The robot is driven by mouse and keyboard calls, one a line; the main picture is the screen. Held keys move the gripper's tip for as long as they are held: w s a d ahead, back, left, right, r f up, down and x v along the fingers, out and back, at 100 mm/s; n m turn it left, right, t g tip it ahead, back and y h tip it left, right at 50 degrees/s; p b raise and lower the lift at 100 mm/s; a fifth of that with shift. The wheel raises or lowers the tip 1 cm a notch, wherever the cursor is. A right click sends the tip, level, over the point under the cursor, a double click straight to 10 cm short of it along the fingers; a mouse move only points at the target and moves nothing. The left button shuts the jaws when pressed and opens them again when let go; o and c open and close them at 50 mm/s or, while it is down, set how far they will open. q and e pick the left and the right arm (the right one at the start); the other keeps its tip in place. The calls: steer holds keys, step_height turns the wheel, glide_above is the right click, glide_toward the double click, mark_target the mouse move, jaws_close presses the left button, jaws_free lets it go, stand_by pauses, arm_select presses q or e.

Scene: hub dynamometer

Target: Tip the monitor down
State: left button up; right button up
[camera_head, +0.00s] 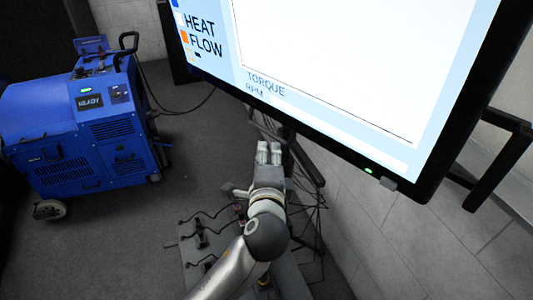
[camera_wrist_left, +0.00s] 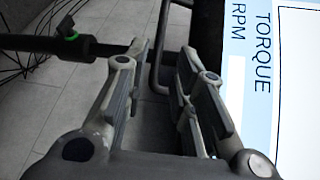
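The monitor (camera_head: 330,60) is a large lit screen with a black frame, filling the upper right of the head view and showing "HEAT FLOW", "TORQUE" and "RPM". Part of its screen also shows at the right of the left wrist view (camera_wrist_left: 295,85). My left gripper (camera_head: 268,150) is below the monitor's lower edge, its fingers pointing up the picture. In the left wrist view the gripper (camera_wrist_left: 165,65) has a clear gap between its fingers, with nothing held. A black bent bar (camera_wrist_left: 155,65) shows beyond that gap; I cannot tell whether a finger touches it. My right gripper is not in view.
A blue wheeled machine (camera_head: 80,130) marked "READY" stands at the left. A black support frame (camera_head: 497,165) shows right of the monitor. A black rod with a green ring (camera_wrist_left: 70,38) is left of the fingers. Cables lie below; grey floor (camera_head: 190,150) is open between.

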arm_select(q)
steer(key=shift+w+f+h, duration=0.1)
steer(key=shift+f+h, duration=0.2)
steer(key=shift+c, duration=1.1)
steer(key=f+n+h, duration=0.1)
steer(key=n, duration=0.1)
steer(key=f+n+g+h, duration=0.1)
steer(key=f+n+h, duration=0.1)
steer(key=f+n+g+h, duration=0.1)
steer(key=f+h, duration=0.1)
steer(key=shift+w+a+n, duration=0.15)
steer(key=shift+a+n, duration=0.1)
steer(key=shift+n, duration=0.15)
jaws_close()
steer(key=s+a+r+n+g+h, duration=0.1)
steer(key=a+r+n+h, duration=0.3)
steer(key=n, duration=0.7)
steer(key=s+a+r+n+g+h, duration=0.1)
steer(key=s+a+n+h, duration=0.15)
steer(key=a+n, duration=0.7)
steer(key=w+d+n+p, duration=0.1)
steer(key=w+d+n, duration=0.1)
steer(key=w+d, duration=0.9)
steer(key=shift+d+f, duration=0.35)
steer(key=shift+d, duration=0.35)
